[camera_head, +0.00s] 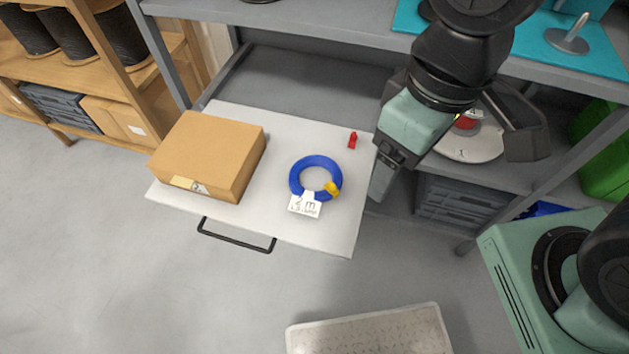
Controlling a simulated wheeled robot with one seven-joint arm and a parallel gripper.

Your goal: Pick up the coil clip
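A blue ring-shaped coil (301,169) lies flat on the white surface of a pulled-out drawer (270,215). A small yellow clip (332,188) sits on the coil's lower right side. A white tag (305,205) with writing lies at the coil's front edge. A small red piece (352,140) lies apart, behind and right of the coil; I cannot tell which piece is the coil clip. My gripper (380,185) points down at the drawer's right edge, right of the coil and touching neither small piece. Its finger opening is seen edge-on and cannot be judged.
A cardboard box (212,150) stands on the drawer's left part. A black handle (235,238) is on its front. Above and behind is a grey shelf edge (290,22). A disc (468,145) lies on the shelf behind my arm. A pale bin (370,330) stands on the floor in front.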

